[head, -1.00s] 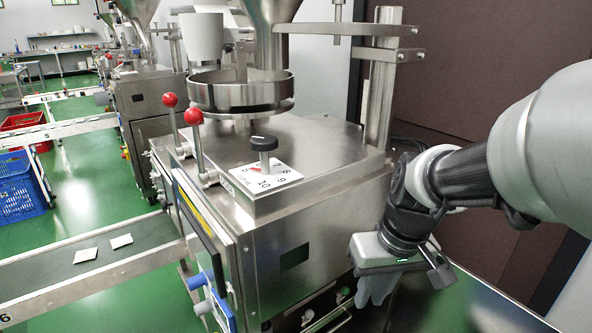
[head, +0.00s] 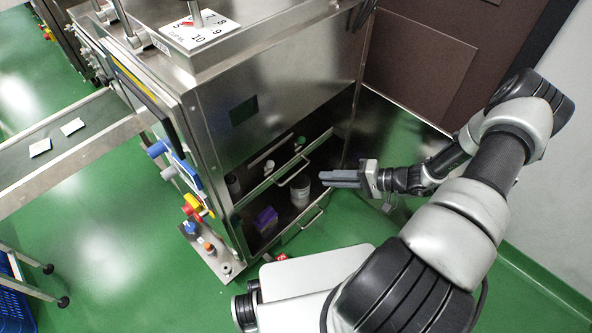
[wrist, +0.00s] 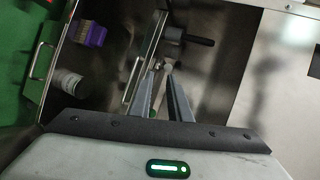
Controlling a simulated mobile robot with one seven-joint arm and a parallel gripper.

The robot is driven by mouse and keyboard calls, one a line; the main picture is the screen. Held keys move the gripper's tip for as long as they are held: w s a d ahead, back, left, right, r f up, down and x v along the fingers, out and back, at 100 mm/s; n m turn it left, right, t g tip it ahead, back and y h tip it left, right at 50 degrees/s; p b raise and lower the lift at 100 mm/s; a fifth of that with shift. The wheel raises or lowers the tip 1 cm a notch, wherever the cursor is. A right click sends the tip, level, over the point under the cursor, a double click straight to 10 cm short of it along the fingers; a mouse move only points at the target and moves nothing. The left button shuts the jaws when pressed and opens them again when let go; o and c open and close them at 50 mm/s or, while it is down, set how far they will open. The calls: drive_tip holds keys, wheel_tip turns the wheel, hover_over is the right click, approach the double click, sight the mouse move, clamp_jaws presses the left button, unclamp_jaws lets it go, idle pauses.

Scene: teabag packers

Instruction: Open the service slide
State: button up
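Low in the steel machine are two slide fronts with bar handles; no label tells me which is the service slide. The upper front (head: 268,186) has a handle (head: 293,174), which also shows in the wrist view (wrist: 134,78), close left of my fingers. The lower front (head: 290,236) has a handle (head: 311,218), farther left in the wrist view (wrist: 36,60). My gripper (head: 324,178) is right of the upper handle in the head view. In the wrist view my gripper (wrist: 160,76) is open, with a narrow gap between its fingers and no handle held.
A dark-handled knob (wrist: 190,38) shows beyond my fingers. Red and blue controls line the machine's left side.

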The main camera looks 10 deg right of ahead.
sight(296, 173)
wheel_tip(296, 173, down, 10)
drive_tip(key=d+f+m+t+h, duration=0.1)
drive_tip(key=d+m+t+h, duration=0.15)
drive_tip(key=m+t, duration=0.35)
drive_tip(key=b+x, duration=0.1)
drive_tip(key=x, duration=0.5)
drive_tip(key=b+x, duration=0.1)
drive_tip(key=x, duration=0.4)
drive_tip(key=b+x, duration=0.1)
drive_tip(key=x, duration=0.5)
drive_tip(key=shift+w+a+r, duration=0.15)
drive_tip(key=shift+a+r, duration=0.05)
drive_tip(key=shift+a, duration=0.2)
drive_tip(key=shift+c, duration=0.4)
clamp_jaws()
